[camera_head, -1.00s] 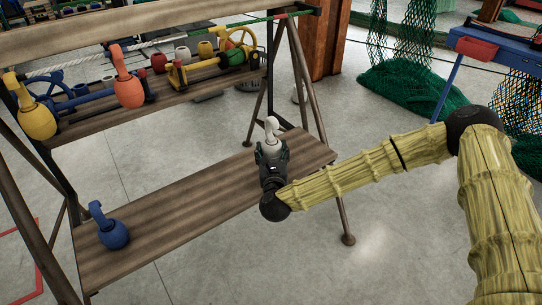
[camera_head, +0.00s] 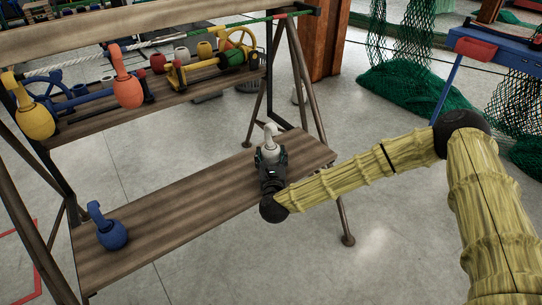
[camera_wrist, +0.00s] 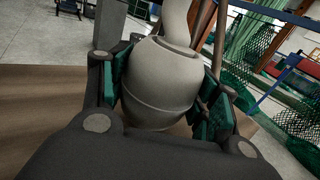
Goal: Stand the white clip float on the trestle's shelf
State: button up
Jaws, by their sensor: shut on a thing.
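The white clip float (camera_head: 270,144) is upright, its hooked top pointing up, over the right part of the trestle's lower shelf (camera_head: 185,216). My gripper (camera_head: 271,158) is shut on its round body. In the wrist view the float (camera_wrist: 162,80) sits between the two green-padded fingers (camera_wrist: 165,98), with a pad at each side. Its lower end is hidden behind my gripper, so I cannot tell whether it touches the shelf boards. A blue clip float (camera_head: 112,235) stands on the left part of the same shelf.
A yellow float (camera_head: 36,121) and an orange float (camera_head: 128,92) hang from the trestle's rail, in front of an upper shelf (camera_head: 190,92) holding several fittings. The lower shelf's middle is clear. Trestle legs (camera_head: 305,85) rise behind the right end. Green nets lie beyond.

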jog(key=shift+f+b, duration=0.45)
jog(key=shift+f, duration=0.1)
jog(key=o, duration=1.1)
jog(key=shift+c, duration=0.2)
jog(key=shift+r, duration=0.1)
jog(key=shift+r+p, duration=0.4)
jog(key=shift+p, duration=0.1)
jog(key=s, duration=1.2)
jog(key=shift+d+r, duration=0.15)
jog(key=shift+d, duration=0.1)
